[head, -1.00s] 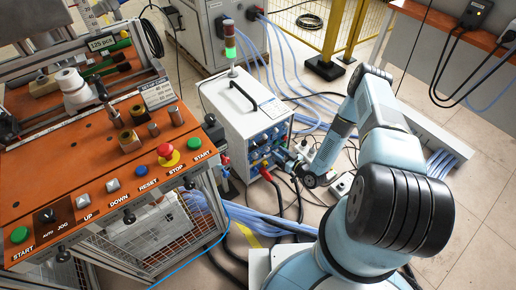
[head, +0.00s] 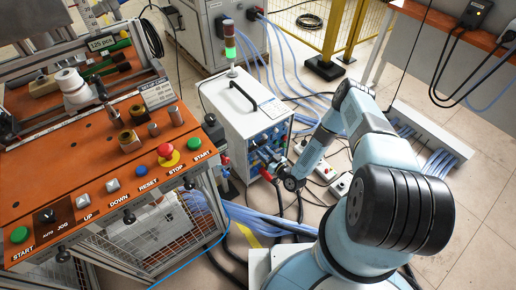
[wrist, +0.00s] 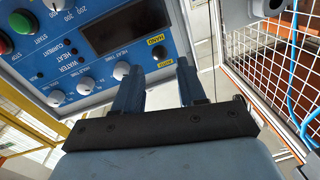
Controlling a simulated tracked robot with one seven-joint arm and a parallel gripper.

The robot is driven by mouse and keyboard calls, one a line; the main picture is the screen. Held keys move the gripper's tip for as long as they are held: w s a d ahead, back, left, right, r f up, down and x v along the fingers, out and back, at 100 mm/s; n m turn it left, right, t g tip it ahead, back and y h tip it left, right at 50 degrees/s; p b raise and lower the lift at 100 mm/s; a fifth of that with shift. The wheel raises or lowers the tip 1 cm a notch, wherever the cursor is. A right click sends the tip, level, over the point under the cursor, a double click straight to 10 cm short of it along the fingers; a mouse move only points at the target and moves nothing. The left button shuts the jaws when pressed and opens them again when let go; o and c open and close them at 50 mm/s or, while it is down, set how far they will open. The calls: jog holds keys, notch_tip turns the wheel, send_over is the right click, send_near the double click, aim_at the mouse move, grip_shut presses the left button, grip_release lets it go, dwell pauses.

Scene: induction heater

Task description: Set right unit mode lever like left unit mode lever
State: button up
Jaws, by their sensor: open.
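The white heater unit (head: 240,120) stands on the floor with a blue control panel on its right side. In the wrist view its blue panel (wrist: 75,55) appears upside down, with white knobs, a dark display and red and green buttons. A small dark mode lever (wrist: 158,51) sits between the HAND and AUTO labels; its exact setting is too small to tell. My gripper (wrist: 158,68) is open, with its fingertips on either side of this lever area; contact cannot be told. In the head view my gripper is small beside the panel. I cannot identify the other unit's lever.
An orange workbench (head: 70,185) with buttons stands at the left. A grey cabinet (head: 225,35) stands behind the heater. Blue hoses and black cables run over the floor around it.

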jog(key=shift+x, duration=2.4)
jog(key=shift+c, duration=0.2)
grip_shut()
